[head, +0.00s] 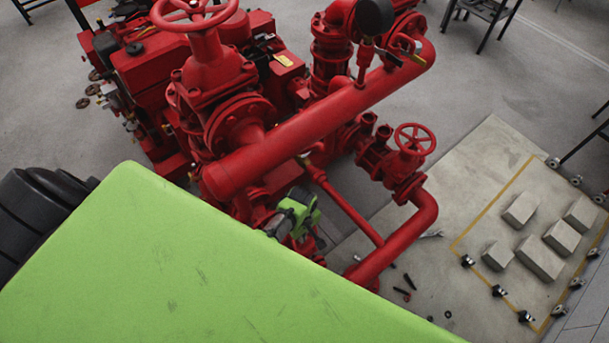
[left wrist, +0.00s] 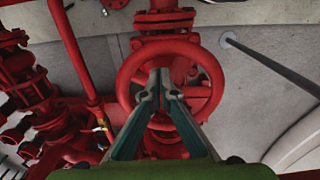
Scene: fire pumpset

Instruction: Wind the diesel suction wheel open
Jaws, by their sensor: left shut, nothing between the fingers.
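In the left wrist view a red spoked handwheel (left wrist: 125,76) sits on a red valve and faces the camera. My left gripper (left wrist: 161,74) is shut and empty, its fingertips together in front of the wheel's middle, inside the rim's outline. Whether the tips touch a spoke or the hub cannot be told. In the head view my left gripper (head: 296,212) is low beside the red pipework, partly hidden behind my large green body part. The wheel before it is not clearly visible there. My right gripper is in neither view.
The red pumpset carries a large upper handwheel (head: 194,14), a thick slanting pipe (head: 300,130) and a smaller handwheel (head: 415,139) on the right. Grey blocks (head: 540,257) lie inside a yellow line.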

